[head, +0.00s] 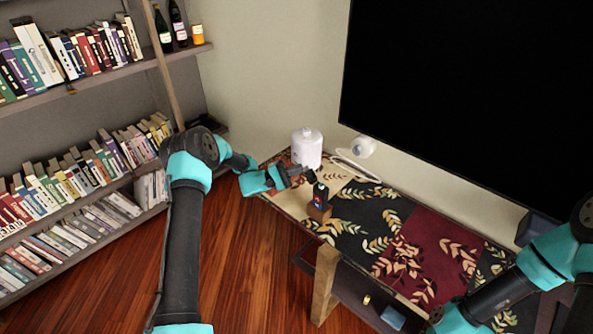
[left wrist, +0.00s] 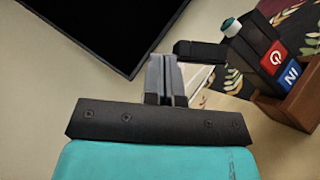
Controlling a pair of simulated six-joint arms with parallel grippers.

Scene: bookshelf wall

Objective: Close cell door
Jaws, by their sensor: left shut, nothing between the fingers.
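A dark handheld device (head: 318,197) stands tilted in a small brown wooden holder (head: 319,212) on the patterned cabinet top. In the left wrist view the device (left wrist: 262,45) shows a red power button, a blue label and a teal knob. A black flap (left wrist: 199,50) sticks out from its side toward my fingers and looks like the open cell door. My left gripper (head: 311,173) is shut and empty, right beside the device's top. In the left wrist view its fingertips (left wrist: 163,58) are close to the flap's end; I cannot tell whether they touch.
A white canister (head: 306,148) stands behind my left gripper, with a white round object (head: 363,147) near the wall. A large black screen (head: 480,80) hangs above the cabinet. A blue block (head: 393,318) lies on the lower shelf. Bookshelves (head: 75,250) stand left. The cabinet top's middle is clear.

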